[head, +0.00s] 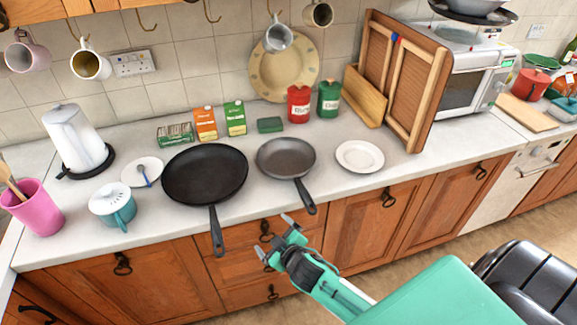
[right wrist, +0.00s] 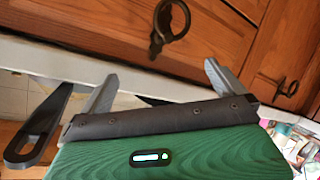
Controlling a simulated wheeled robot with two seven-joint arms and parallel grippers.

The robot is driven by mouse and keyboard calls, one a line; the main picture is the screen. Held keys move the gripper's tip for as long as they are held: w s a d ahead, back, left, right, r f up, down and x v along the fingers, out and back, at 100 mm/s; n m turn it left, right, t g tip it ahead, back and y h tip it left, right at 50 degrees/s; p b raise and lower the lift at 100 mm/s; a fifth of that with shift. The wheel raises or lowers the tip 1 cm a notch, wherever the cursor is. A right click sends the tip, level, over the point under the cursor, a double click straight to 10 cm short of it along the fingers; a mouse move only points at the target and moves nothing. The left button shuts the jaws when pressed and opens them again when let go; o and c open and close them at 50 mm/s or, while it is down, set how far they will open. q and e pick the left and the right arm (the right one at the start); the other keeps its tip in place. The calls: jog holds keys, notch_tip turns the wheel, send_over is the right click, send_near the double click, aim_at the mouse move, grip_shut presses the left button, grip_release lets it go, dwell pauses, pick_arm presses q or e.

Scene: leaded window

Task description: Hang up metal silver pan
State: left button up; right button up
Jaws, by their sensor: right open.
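The grey metal pan (head: 286,157) lies on the white counter (head: 335,200), its dark handle sticking out past the front edge. A larger black frying pan (head: 205,174) lies to its left, its handle also over the edge. My right gripper (head: 275,235) is open and empty, in front of the drawers, just below and left of the grey pan's handle end. In the right wrist view, the open fingers (right wrist: 155,88) have nothing between them. A dark pan handle (right wrist: 38,135) with a hole lies left of them; I cannot tell which pan's. My left gripper is out of view.
Wall hooks (head: 147,20) hang above the counter; some hold mugs (head: 90,65). A white plate (head: 360,156) lies right of the grey pan. Red (head: 299,104) and green (head: 328,98) tins and a wooden rack (head: 405,80) stand behind. Drawer handles (head: 266,230) jut out near my gripper.

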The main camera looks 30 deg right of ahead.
jog(key=w+a+r+n+y, duration=0.3)
jog(key=a+r+n+y, duration=0.35)
jog(key=r+n, duration=0.3)
jog(key=w+a+r+n+y, duration=0.3)
jog(key=a+r+n+y, duration=0.4)
jog(key=r, duration=0.4)
jog(key=n+g+h, duration=1.1)
jog(key=g+h, duration=0.2)
jog(key=h, duration=0.1)
send_near(301, 186)
jog(key=shift+d, duration=0.2)
jog(key=shift+f+b, duration=3.15)
jog(key=shift+f, duration=1.8)
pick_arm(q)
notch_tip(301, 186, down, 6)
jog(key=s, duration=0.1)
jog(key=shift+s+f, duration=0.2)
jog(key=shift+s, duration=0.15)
